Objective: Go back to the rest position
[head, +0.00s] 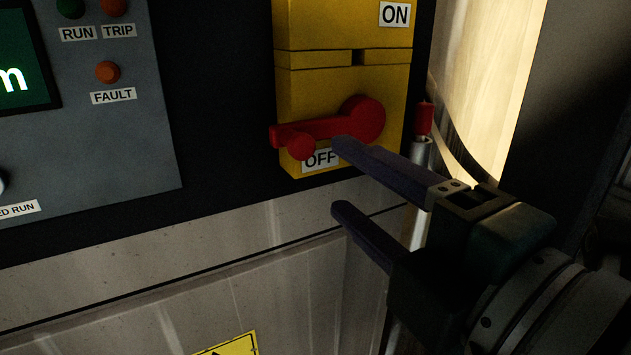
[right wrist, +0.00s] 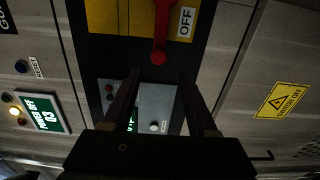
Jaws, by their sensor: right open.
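My right gripper (head: 338,176) is open and empty in the head view, with its two dark fingers apart. It is in front of the lower edge of the yellow switch box (head: 315,78). The upper finger overlaps the OFF label in the picture. The red lever (head: 325,127) on the box lies nearly level, pointing left, beside the OFF label. In the right wrist view, the red lever (right wrist: 159,35) is beyond the fingers, and both fingers (right wrist: 156,82) are apart with nothing between them. My left gripper is not in view.
A grey control panel (head: 110,150) with a green screen (head: 25,60) and lamps is at the left. A metal cabinet front (head: 200,265) with a yellow sign (head: 232,345) is below. A red-tipped post (head: 424,120) stands right of the switch box.

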